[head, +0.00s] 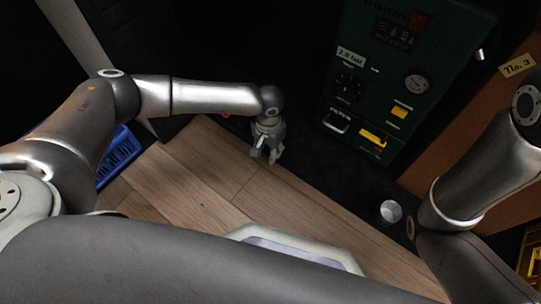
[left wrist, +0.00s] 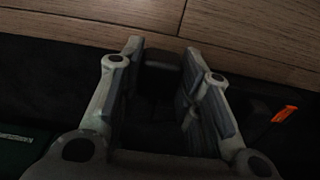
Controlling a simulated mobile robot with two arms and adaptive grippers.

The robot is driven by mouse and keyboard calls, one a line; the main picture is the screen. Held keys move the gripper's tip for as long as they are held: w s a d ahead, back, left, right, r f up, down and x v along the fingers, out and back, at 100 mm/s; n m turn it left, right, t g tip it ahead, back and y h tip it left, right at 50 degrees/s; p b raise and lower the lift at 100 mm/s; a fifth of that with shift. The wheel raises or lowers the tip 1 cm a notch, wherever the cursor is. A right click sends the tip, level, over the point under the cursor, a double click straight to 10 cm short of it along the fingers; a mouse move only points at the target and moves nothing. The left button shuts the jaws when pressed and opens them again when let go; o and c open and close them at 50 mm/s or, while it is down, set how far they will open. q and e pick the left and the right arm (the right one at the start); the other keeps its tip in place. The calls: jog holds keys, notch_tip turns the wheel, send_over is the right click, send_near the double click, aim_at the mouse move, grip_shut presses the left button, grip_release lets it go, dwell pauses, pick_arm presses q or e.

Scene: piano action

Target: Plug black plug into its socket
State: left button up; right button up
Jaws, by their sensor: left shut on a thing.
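My left gripper (head: 266,154) points down near the far edge of the wooden floor, left of the green machine. In the left wrist view its fingers (left wrist: 165,68) are shut on a dark thing (left wrist: 162,72), which looks like the black plug; its shape is hard to make out against the dark ground. The green machine (head: 385,55) has a black socket panel (head: 349,86) on its front, below a "2.0 bar" label. Which opening fits the plug I cannot tell. My right gripper is out of view; only its arm shows at the right.
The machine front also has a round gauge (head: 417,84), a yellow part (head: 373,138) and a dark slot with a pale rim (head: 337,121). A round pale metal thing (head: 390,211) lies on the dark floor. A blue crate (head: 118,158) is at left. An orange piece (left wrist: 285,114) lies near the gripper.

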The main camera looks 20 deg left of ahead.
pick_arm(q)
jog(key=shift+w+a+f+b, duration=0.1)
jog(key=shift+w+a+b, duration=0.7)
jog(key=shift+w, duration=0.25)
jog(key=shift+w+a+r+b, duration=0.1)
jog(key=shift+w+a+b, duration=0.6)
jog(key=shift+w, duration=0.35)
jog(key=shift+w+a+f+b, duration=0.1)
jog(key=shift+w+a+b, duration=0.7)
jog(key=shift+w, duration=0.25)
jog(key=shift+w+a+b, duration=0.3)
jog(key=shift+w+b, duration=0.15)
jog(key=shift+w, duration=0.2)
jog(key=shift+w+f+b, duration=0.2)
jog(key=shift+f+b, duration=0.3)
jog(key=shift+b, duration=0.15)
jog(key=shift+f+b, duration=0.65)
jog(key=shift+f, duration=0.25)
dwell(0.8)
jog(key=o, duration=1)
jog(key=shift+o, duration=0.2)
notch_tip(320, 180, up, 12)
